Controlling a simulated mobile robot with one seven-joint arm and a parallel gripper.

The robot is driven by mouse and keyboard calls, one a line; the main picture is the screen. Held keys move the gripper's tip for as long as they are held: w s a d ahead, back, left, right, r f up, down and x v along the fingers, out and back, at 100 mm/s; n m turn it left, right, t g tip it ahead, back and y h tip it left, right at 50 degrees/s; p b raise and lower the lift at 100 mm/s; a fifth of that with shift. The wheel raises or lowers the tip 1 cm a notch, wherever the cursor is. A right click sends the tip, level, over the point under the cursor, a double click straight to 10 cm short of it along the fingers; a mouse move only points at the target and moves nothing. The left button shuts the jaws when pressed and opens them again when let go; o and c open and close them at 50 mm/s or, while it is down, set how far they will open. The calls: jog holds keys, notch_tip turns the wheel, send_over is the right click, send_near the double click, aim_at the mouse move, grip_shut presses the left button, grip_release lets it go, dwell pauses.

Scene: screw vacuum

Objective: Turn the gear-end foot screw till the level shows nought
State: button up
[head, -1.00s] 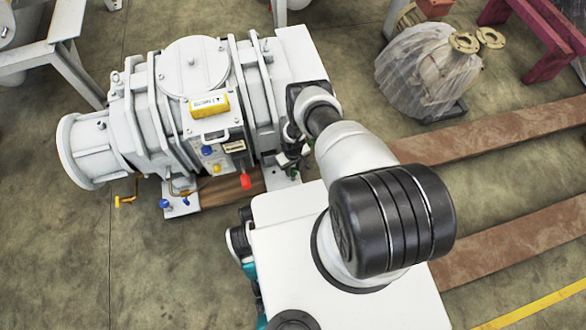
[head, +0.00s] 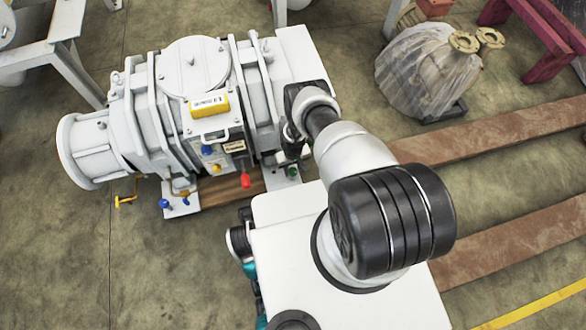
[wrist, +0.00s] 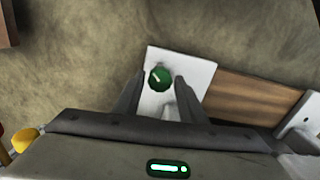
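The white vacuum pump (head: 190,75) stands on the floor, with the yellow level (head: 209,104) lying on it. The level's reading is too small to make out. A green-headed foot screw (wrist: 160,78) with a pale line on its head stands on a white foot plate (wrist: 190,68) in the wrist view. It shows faintly beside my gripper in the head view (head: 293,172). My gripper (wrist: 160,75) is open, with one finger on each side of the green head and gaps visible. A blue-headed screw (head: 164,203) stands on the other foot plate at the left.
A red knob (head: 245,181) and a yellow knob (wrist: 26,139) stick out from the pump's front. A yellow handle (head: 125,201) is at the lower left. A wooden beam (wrist: 255,98) runs between the feet. A wrapped bundle (head: 425,75) stands at the back right.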

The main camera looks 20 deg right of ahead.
aim_at(293, 171)
jog(key=shift+o, duration=0.9)
jog(key=shift+r, duration=0.25)
notch_tip(293, 171, up, 17)
jog(key=p, duration=0.6)
jog(key=shift+p, duration=0.35)
